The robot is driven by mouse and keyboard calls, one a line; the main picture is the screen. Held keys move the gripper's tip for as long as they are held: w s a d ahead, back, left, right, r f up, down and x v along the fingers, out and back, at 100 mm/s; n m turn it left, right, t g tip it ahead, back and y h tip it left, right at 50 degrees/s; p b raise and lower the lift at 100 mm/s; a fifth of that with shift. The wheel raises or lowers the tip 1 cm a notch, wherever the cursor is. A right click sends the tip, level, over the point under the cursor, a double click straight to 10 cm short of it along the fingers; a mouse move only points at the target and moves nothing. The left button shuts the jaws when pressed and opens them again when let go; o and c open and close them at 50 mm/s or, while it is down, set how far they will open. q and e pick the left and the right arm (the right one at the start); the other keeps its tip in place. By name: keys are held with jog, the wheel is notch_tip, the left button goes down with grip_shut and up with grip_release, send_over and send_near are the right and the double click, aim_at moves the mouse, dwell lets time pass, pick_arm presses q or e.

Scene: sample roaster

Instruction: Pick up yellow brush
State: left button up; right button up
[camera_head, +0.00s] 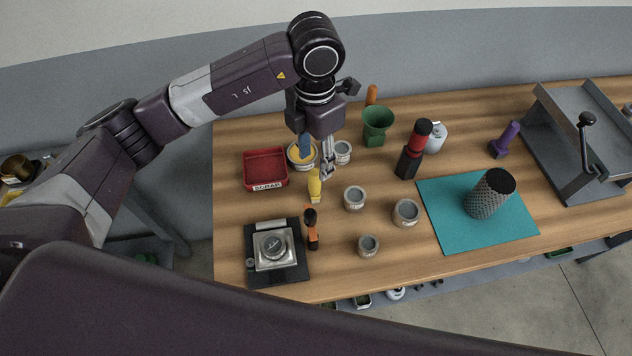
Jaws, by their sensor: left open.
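The yellow brush (315,187) stands on the wooden table, just right of the red scrap tray. My left gripper (327,173) reaches down from above. It is open, with its fingertips close to the brush's top, slightly to the right in the picture. I cannot tell whether they touch it. The gripper holds nothing that I can see. My right gripper is not in view.
A red scrap tray (265,151) lies left. Behind the brush are a yellow-topped tin (296,163) and a jar (344,159). Several jars stand right, beside a teal mat (450,235).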

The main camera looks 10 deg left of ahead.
aim_at(315, 171)
pick_arm(q)
jog(key=shift+s+f+p, duration=0.15)
jog(key=shift+f+p, duration=0.2)
jog(key=shift+f, duration=0.55)
notch_tip(315, 171, down, 5)
jog(key=shift+r+p, duration=0.15)
jog(key=shift+p, duration=0.95)
jog(key=shift+f, duration=0.25)
jog(key=shift+c, duration=0.7)
grip_shut()
